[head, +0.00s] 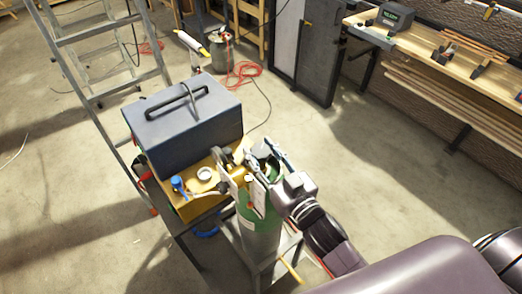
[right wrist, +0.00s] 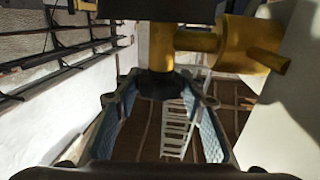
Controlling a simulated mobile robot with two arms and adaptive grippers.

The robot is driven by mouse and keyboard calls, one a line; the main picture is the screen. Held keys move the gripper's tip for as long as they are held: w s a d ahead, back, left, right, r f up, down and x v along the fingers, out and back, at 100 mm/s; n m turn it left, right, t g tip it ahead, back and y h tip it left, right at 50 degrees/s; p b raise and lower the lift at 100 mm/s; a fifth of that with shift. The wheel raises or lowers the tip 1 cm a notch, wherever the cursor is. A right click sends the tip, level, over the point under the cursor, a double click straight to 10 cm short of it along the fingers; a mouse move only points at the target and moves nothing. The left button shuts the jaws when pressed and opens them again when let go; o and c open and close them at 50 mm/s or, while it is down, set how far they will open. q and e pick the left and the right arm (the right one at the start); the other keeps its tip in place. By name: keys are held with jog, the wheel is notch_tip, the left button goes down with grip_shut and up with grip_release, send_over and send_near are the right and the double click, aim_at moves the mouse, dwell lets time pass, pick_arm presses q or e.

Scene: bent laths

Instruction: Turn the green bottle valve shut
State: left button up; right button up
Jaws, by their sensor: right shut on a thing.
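The green bottle (head: 260,234) stands upright beside a yellow-topped stand, its upper part partly covered by my right gripper (head: 260,163). In the right wrist view, a brass valve body (right wrist: 163,45) ends in a dark round handwheel (right wrist: 160,85). The blue-padded fingers of my right gripper (right wrist: 166,90) are on either side of the handwheel, shut on it near their tips. In the head view the handwheel is mostly hidden by the fingers. My left gripper is not in view.
A large blue-grey box (head: 185,125) sits on the yellow stand (head: 190,210), close left of the bottle. A metal ladder (head: 95,45) stands behind it. A workbench (head: 450,65) is at the upper right. The floor to the right is clear.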

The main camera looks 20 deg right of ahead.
aim_at(261, 149)
jog(key=shift+r, duration=0.15)
jog(key=o, duration=1.2)
notch_tip(261, 149, up, 10)
jog(key=shift+w+f, duration=0.1)
